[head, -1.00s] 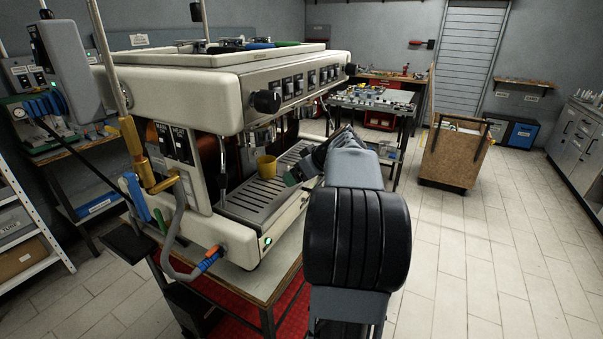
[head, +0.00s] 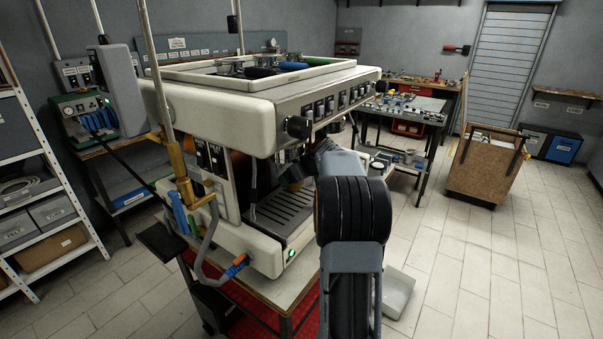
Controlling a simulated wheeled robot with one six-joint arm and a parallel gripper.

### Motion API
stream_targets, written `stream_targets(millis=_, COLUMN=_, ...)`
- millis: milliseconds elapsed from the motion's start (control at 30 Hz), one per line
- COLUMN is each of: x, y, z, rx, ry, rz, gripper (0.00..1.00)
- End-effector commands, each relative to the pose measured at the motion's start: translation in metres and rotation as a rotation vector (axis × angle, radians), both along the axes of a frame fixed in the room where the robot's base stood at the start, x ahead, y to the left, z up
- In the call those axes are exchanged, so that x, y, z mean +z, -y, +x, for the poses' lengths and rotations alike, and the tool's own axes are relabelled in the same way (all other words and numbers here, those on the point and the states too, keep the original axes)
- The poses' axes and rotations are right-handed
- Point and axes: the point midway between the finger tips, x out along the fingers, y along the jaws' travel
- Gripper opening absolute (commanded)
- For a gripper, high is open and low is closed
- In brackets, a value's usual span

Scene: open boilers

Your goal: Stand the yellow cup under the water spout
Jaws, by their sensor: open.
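The white machine (head: 210,110) stands on a bench, its slatted metal drip tray (head: 275,218) bare at the front. My gripper (head: 292,176) is over the back of the tray, under the machine's overhanging front. It is small, dark and partly covered by my arm. Its jaws are open. I cannot make out the yellow cup clearly; it is likely hidden at or behind my gripper. A thin pipe (head: 253,178) hangs down at the left end of the tray area; I cannot tell whether it is the water spout.
A gold valve with a grey hose (head: 203,240) sticks out at the machine's left front corner. Black knobs (head: 298,127) jut from its front. A wooden cart (head: 487,168) stands farther back.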

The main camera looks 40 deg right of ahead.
Motion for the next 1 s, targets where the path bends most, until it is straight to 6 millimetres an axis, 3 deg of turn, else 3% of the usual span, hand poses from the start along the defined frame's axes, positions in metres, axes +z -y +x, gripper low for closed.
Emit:
stream_targets(millis=500, x=-0.0060, y=-0.0009, z=0.0055, rx=0.000, ry=-0.001, rz=0.000, gripper=0.92)
stream_targets(millis=1000, x=-0.0057, y=-0.0009, z=0.0054, rx=0.000, ry=-0.001, rz=0.000, gripper=0.44)
